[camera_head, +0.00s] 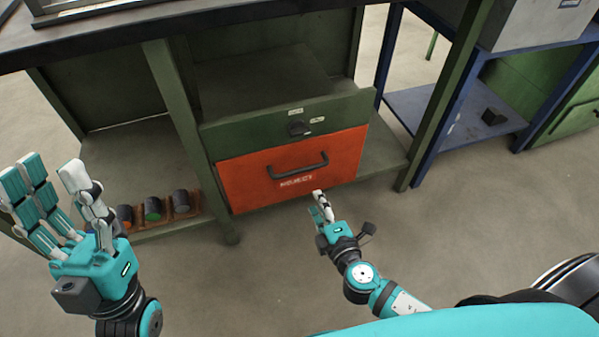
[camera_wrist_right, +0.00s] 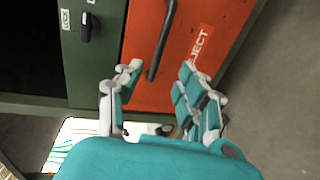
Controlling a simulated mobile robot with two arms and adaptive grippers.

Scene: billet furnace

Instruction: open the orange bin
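The orange bin (camera_head: 292,168) is a drawer front under the green bench, with a black bar handle (camera_head: 298,165) and a white label. It looks closed, flush below a green panel. My right gripper (camera_head: 318,197) is just in front of the bin's lower edge, below the handle. In the right wrist view its fingers (camera_wrist_right: 160,95) are spread apart and empty, with the orange front (camera_wrist_right: 182,45) and the handle (camera_wrist_right: 161,40) beyond them. The handle lies between the finger directions, apart from the fingers. My left gripper (camera_head: 50,185) is open and empty at the left, fingers pointing up.
A green drawer panel with a black lock knob (camera_head: 298,128) sits above the bin. Several dark cylinders (camera_head: 153,208) stand on the lower shelf at left. A green bench leg (camera_head: 180,125) is left of the bin. A blue-legged table (camera_head: 455,115) is at right. Floor in front is clear.

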